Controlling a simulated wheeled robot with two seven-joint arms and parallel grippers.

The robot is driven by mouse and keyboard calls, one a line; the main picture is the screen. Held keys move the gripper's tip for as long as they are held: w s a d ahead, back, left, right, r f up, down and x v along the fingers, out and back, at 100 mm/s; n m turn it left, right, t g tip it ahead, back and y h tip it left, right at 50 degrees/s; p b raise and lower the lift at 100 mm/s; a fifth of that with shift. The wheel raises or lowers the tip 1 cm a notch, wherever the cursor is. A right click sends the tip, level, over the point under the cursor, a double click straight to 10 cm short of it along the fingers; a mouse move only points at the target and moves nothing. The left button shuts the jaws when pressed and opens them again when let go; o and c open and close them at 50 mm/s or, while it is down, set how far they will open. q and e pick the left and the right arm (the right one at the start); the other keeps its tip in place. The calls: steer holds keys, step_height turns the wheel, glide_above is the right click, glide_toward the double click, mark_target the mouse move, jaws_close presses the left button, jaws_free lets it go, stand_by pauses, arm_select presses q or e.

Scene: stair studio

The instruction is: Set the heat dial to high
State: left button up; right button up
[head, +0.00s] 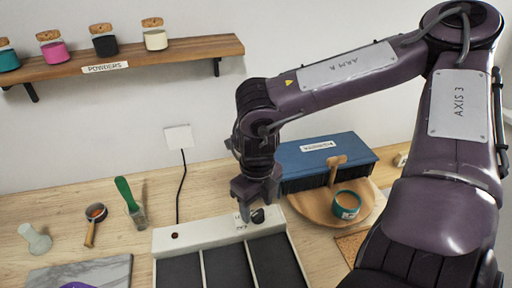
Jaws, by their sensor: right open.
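The heat dial (258,215) is a small black knob on the white top strip of a flat appliance (208,233) with dark panels. A small dark red spot sits at the strip's left end. My right gripper (246,212) points down over the strip, right at the dial, with its jaws open. I cannot tell whether its fingers touch the knob. The gripper partly hides the dial, and its setting cannot be read. My left gripper is not in view.
A blue box (318,160) stands behind a round wooden board (308,208) bearing a teal-rimmed cup (346,205). A green-handled tool (128,195), a brush-like tool (93,222) and a marble slab (85,276) lie left. A black cable (181,185) runs to the wall. A shelf (150,53) holds jars.

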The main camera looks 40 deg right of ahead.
steer(key=shift+f, duration=0.7)
steer(key=c, duration=1)
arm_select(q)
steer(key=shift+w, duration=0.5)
